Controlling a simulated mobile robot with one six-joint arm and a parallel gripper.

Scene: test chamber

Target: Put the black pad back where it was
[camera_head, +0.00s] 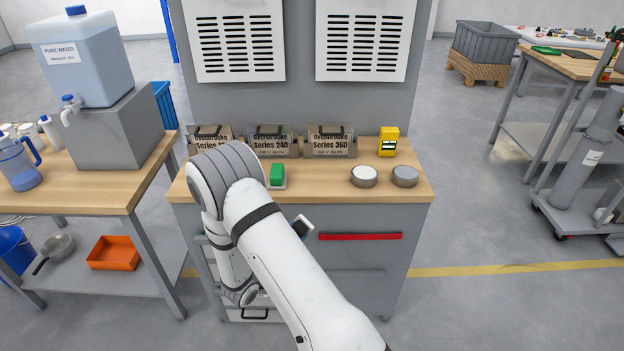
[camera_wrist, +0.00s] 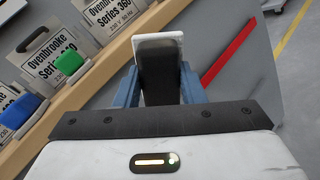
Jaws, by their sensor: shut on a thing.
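The black pad (camera_wrist: 159,84), dark with a white backing, is held between the blue fingers of my gripper (camera_wrist: 160,92) in the wrist view. In the head view, the pad (camera_head: 301,225) shows small beside my forearm, in front of the bench's drawer front and below the worktop edge. My arm hides most of the gripper there. A green pad (camera_head: 277,175) on a white base sits on the worktop in front of the Series 240 holder (camera_head: 270,140). A blue pad (camera_wrist: 22,108) on a white base shows at the left of the wrist view.
The wooden worktop (camera_head: 325,180) carries labelled card holders, including Series 360 (camera_head: 331,141), a yellow device (camera_head: 388,142), a white-topped puck (camera_head: 364,176) and a grey puck (camera_head: 405,176). A red strip (camera_head: 360,236) marks the drawer front. The worktop's front middle is clear.

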